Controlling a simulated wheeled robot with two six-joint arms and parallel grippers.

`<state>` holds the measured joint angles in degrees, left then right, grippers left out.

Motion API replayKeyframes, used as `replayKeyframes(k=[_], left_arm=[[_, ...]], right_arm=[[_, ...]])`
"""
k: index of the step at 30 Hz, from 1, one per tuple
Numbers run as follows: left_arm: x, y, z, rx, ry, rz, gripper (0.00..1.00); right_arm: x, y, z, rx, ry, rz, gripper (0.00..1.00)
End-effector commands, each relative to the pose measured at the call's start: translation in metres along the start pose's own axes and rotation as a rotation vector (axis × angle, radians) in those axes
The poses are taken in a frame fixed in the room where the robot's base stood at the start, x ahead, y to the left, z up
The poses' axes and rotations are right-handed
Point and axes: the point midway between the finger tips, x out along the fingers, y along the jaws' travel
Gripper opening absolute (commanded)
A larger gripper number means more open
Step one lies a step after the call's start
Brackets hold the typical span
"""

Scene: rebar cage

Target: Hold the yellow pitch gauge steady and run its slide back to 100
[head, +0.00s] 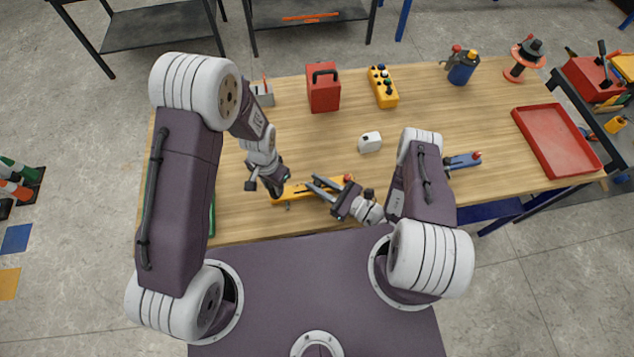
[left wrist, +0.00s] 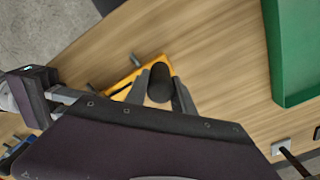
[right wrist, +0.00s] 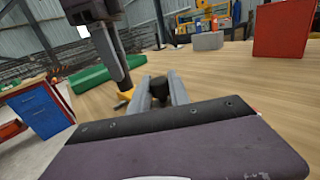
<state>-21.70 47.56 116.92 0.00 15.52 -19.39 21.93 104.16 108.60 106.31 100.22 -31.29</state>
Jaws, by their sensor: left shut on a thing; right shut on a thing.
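In the left wrist view the gauge (left wrist: 120,86) shows behind a black upright grip (left wrist: 160,84). My left gripper (head: 275,190) is over the gauge's left part, its fingers shut on that grip. My right gripper (head: 318,187) reaches in from the right, low over the gauge. In the right wrist view its fingers are shut on a black knob (right wrist: 158,88), apparently the slide's. The scale and the slide's reading cannot be made out; the grippers hide much of the gauge.
A blue tool (head: 462,161) lies to the right, beyond my right arm. A green tray (left wrist: 292,50) is at the left. A red box (head: 323,90) and yellow button box (head: 383,88) stand farther back.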

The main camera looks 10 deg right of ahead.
Motion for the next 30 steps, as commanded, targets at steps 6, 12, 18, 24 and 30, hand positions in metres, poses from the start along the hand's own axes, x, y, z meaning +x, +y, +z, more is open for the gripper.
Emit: replayKeyframes(k=[6, 12, 18, 24, 30], left_arm=[[0.000, 0.000, 0.000, 0.000, 0.000, 0.000, 0.00], [0.000, 0.000, 0.000, 0.001, 0.000, 0.000, 0.00], [0.000, 0.000, 0.000, 0.002, -0.001, 0.000, 0.00], [0.000, 0.000, 0.000, 0.002, -0.001, 0.000, 0.00], [0.000, 0.000, 0.000, 0.002, -0.001, 0.000, 0.00]], right_arm=[[0.000, 0.000, 0.000, 0.000, 0.000, 0.000, 0.00], [0.012, 0.013, 0.000, 0.005, 0.000, 0.007, 0.00], [0.024, 0.024, 0.000, 0.000, -0.001, 0.002, 0.00], [0.025, 0.024, 0.000, -0.001, -0.001, 0.000, 0.00], [0.025, 0.024, 0.000, -0.001, -0.001, 0.000, 0.45]])
